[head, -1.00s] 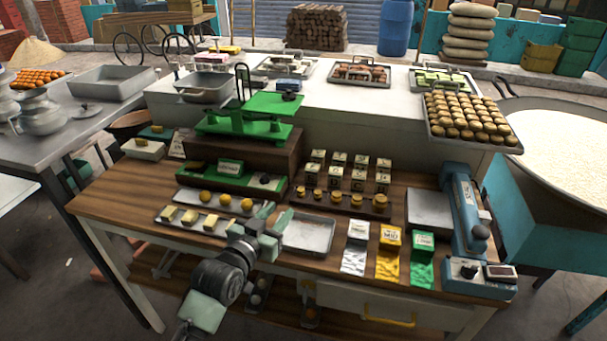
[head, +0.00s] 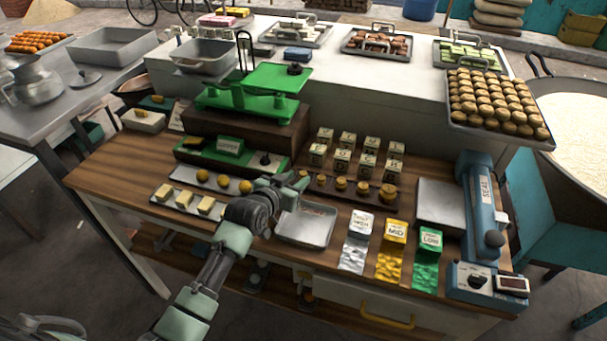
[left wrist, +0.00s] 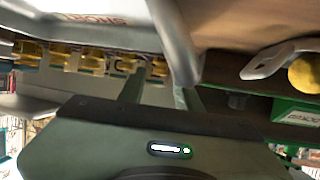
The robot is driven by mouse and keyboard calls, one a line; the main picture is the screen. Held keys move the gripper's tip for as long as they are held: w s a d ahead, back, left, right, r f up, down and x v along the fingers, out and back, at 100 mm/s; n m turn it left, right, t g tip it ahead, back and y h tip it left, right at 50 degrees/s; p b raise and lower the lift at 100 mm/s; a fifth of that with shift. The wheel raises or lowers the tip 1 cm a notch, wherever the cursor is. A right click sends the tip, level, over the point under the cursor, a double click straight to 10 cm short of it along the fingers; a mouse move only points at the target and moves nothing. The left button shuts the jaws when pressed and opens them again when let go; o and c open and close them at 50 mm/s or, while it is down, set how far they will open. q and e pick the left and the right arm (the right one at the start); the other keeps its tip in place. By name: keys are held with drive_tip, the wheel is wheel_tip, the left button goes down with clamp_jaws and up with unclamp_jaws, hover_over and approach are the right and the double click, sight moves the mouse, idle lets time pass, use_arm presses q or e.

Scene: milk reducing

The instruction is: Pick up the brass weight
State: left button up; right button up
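Several brass weights stand in a row on a dark wooden strip; one of the middle ones (head: 341,184) shows clearly in the head view. The smallest, at the row's left end, is largely hidden by my left gripper (head: 299,183). In the left wrist view my left gripper (left wrist: 158,92) is open, its two fingers apart. The end weight (left wrist: 158,67) of the row appears in line with the gap between them. I cannot tell whether the fingers touch it.
A steel tray (head: 306,226) lies just in front of the weights. Small labelled blocks (head: 343,160) stand behind them. The green balance scale (head: 250,101) is at the back left. A blue sealing machine (head: 482,220) stands at the right. Yellow balls (head: 224,182) lie to the left.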

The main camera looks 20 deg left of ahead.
sight(302, 175)
use_arm(q)
drive_tip(key=x, duration=0.3)
drive_tip(key=shift+w, duration=0.2)
clamp_jaws()
